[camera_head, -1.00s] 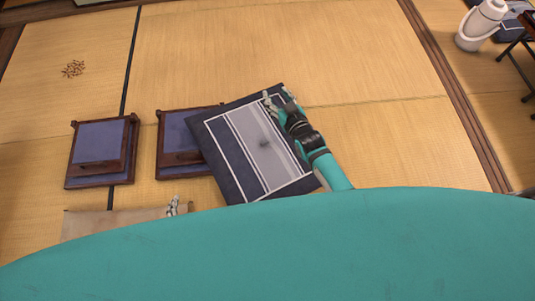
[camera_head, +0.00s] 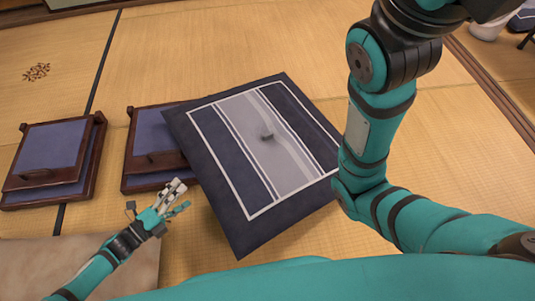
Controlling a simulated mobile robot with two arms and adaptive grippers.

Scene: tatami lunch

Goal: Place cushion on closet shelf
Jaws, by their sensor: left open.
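The cushion (camera_head: 272,118) is navy with a grey striped panel and white border lines. It lies tilted across the middle of the head view and covers the right part of a wooden seat. My left gripper (camera_head: 180,195) is open and empty, just left of the cushion's lower left edge and apart from it in the picture. My right arm rises along the cushion's right side and hides its right corner. My right gripper is not clearly in view. No closet shelf shows.
Two low wooden seats with blue pads, the left one (camera_head: 50,147) and the one partly under the cushion (camera_head: 151,135), stand at left. A beige flat surface (camera_head: 85,265) is at lower left. Small brown pieces (camera_head: 36,72) lie on the tatami (camera_head: 190,45). Tatami behind the cushion is clear.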

